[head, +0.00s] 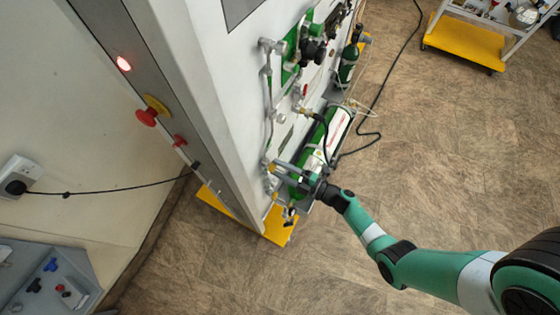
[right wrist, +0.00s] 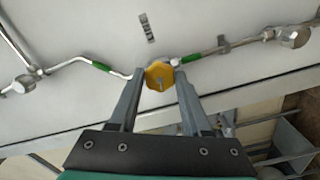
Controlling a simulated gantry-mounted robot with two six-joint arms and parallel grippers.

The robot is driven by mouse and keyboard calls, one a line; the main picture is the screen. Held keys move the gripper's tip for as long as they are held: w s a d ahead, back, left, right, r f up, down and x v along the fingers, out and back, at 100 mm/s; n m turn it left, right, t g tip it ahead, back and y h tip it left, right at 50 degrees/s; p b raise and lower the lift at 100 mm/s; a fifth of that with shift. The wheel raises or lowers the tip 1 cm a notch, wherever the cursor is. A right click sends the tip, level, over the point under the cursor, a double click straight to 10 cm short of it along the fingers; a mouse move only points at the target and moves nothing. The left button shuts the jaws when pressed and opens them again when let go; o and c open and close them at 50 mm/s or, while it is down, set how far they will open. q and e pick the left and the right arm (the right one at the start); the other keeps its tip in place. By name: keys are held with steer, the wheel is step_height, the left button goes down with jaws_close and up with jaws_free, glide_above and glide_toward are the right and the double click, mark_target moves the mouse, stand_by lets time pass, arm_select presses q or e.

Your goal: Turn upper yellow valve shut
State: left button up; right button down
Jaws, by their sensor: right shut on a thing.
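A yellow valve knob (right wrist: 159,76) with a pale stem sits on a thin metal pipe on the white panel in the right wrist view. My right gripper (right wrist: 160,73) is shut on this knob, one finger on each side of it. In the head view my right gripper (head: 274,167) reaches the side of the white cabinet (head: 222,125) low down, its arm coming in from the right. The fingers partly hide the knob there. My left gripper is not in view.
A green and white cylinder (head: 333,134) lies by the cabinet, close to my right gripper. Green-banded pipes (right wrist: 102,66) run beside the knob. A black hose (head: 372,105) crosses the floor. A yellow-based cart (head: 462,42) stands at the upper right. The floor at right is clear.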

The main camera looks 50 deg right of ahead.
steer(key=m+p, duration=0.2)
steer(key=m, duration=1)
steer(key=shift+a+m+p, duration=0.1)
steer(key=shift+m+p, duration=0.25)
steer(key=shift+m, duration=1.65)
steer(key=shift+c, duration=1.8)
jaws_free()
steer(key=shift+f, duration=0.1)
steer(key=shift+s, duration=0.1)
